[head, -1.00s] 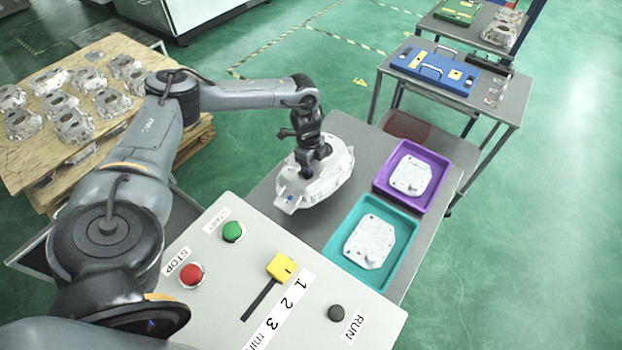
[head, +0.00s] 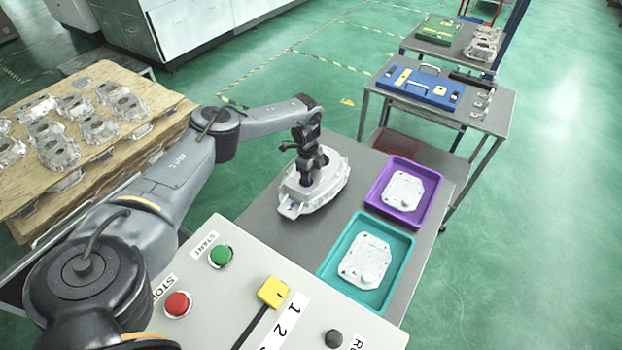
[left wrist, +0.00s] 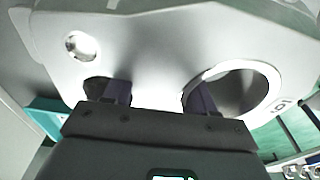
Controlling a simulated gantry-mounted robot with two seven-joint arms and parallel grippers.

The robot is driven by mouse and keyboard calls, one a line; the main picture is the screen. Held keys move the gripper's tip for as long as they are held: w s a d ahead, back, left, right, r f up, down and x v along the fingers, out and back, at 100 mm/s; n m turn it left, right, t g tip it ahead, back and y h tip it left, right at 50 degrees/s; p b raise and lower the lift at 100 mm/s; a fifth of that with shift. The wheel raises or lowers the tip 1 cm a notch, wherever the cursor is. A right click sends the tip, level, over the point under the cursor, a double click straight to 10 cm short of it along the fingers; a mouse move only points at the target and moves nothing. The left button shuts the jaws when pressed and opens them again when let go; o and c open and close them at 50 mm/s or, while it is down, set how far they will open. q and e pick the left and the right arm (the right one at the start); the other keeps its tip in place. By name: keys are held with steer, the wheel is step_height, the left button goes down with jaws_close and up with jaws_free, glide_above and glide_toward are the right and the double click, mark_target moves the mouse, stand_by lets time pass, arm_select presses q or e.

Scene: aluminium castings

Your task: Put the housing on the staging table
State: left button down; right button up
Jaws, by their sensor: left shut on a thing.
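The housing (head: 329,188) is a large pale aluminium casting at the left part of the grey staging table (head: 268,222). My left gripper (head: 308,178) points down onto it from above and is shut on it. In the left wrist view the housing (left wrist: 150,50) fills the upper picture, and the fingers of the gripper (left wrist: 158,95) reach into two openings in its face. The housing is at or very near the tabletop; I cannot tell whether its underside touches. My right gripper does not show.
A purple tray (head: 436,204) and a teal tray (head: 333,270), each with a flat pale part, stand right of the housing. A control panel (head: 222,305) with buttons is in front. A pallet (head: 100,160) with several castings stands left. A cart with a blue case (head: 420,87) stands behind.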

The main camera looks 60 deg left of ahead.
arm_select(q)
steer(key=shift+f+b, duration=0.4)
steer(key=shift+f, duration=1.55)
steer(key=c, duration=0.8)
jaws_free()
steer(key=shift+f, duration=0.1)
steer(key=o, duration=0.5)
steer(key=shift+c, duration=0.2)
steer(key=r, duration=0.3)
steer(key=a+r+p, duration=0.1)
steer(key=r, duration=0.6)
steer(key=shift+s+a+r+p, duration=0.15)
steer(key=shift+s+r+p, duration=0.1)
steer(key=shift+r+p, duration=0.15)
steer(key=shift+s+r, duration=0.1)
steer(key=shift+r, duration=0.55)
